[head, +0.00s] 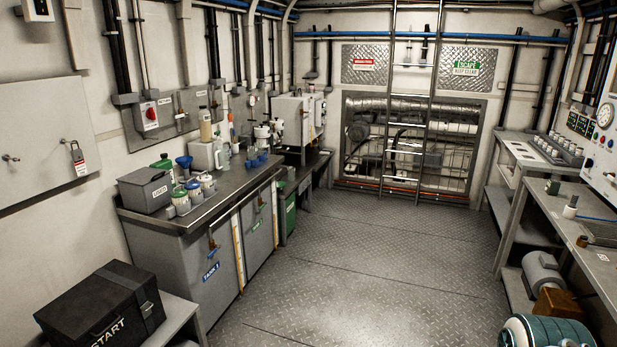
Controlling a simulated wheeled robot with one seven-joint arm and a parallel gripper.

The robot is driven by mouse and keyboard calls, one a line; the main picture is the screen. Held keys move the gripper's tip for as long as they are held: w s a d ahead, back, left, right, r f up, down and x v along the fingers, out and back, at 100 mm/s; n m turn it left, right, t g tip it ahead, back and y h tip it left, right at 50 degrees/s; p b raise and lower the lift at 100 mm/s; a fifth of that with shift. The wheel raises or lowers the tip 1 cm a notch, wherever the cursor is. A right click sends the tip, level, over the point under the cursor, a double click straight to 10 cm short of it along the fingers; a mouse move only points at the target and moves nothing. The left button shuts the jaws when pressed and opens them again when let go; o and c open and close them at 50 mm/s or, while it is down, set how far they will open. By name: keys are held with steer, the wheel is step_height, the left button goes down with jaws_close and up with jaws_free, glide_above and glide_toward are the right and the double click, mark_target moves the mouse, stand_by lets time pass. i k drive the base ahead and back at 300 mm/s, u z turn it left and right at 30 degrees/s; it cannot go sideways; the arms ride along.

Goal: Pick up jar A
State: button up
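Several small jars stand together in a grey holder on the dark left counter (235,185). One jar (180,196) has a green lid and is at the left of the group. Another jar (194,190) has a green lid, and a paler-topped jar (207,182) is at the right. Their letters are too small to read, so I cannot tell which one is jar A. My gripper is not in view.
A grey lidded box (146,190) stands left of the jars, and blue funnels (184,162) stand behind them. A black case (103,305) sits at the lower left. The plate floor (380,265) is clear. A bench (580,215) lines the right.

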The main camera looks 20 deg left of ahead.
mark_target(291, 171)
steer(key=z, duration=0.05)
steer(key=i, duration=3.5)
steer(key=u, duration=0.25)
steer(key=i, duration=1.55)
steer(key=u, duration=0.65)
steer(key=i, duration=1.8)
steer(key=u, duration=0.75)
steer(key=i, duration=1.15)
steer(key=u, duration=0.15)
